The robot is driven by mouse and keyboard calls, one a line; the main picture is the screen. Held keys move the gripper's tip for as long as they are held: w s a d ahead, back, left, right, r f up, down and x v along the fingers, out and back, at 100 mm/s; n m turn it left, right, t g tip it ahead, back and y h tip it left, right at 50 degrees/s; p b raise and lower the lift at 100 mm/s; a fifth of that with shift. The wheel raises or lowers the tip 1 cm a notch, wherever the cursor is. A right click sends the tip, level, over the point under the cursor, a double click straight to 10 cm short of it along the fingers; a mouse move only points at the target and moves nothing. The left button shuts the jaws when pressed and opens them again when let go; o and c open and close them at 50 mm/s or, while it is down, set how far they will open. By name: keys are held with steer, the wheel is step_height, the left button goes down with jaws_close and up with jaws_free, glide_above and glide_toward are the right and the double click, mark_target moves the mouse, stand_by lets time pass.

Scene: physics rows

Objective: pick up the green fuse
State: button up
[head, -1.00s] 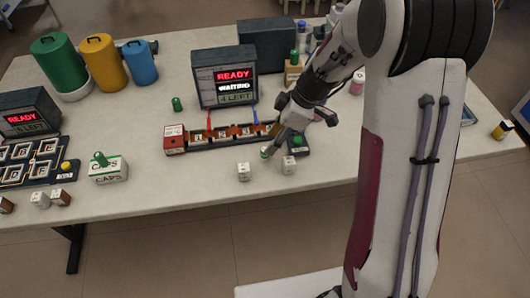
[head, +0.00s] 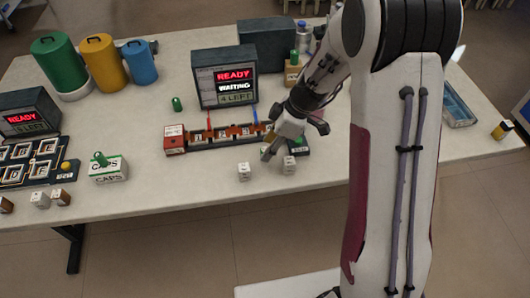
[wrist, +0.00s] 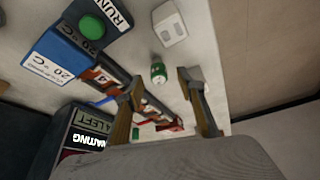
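The green fuse (wrist: 158,73) is a small piece with a green top and a pale, marked side. In the wrist view it stands on the table just ahead of the gap between my fingertips. My gripper (wrist: 160,86) is open, with one finger to each side of that gap and nothing between them. In the head view my gripper (head: 274,152) is low over the table, in front of the fuse rack, and the green fuse is hidden there behind it.
White blocks stand close by, one left (head: 244,172) and one right (head: 289,165) of my gripper. Behind is the orange-and-black rack (head: 222,137) and the READY display box (head: 222,78). The green RUN button (wrist: 92,27) is near.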

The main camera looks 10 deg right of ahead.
steer(key=shift+x, duration=1.9)
steer(key=shift+d, duration=0.1)
steer(key=c, duration=1.1)
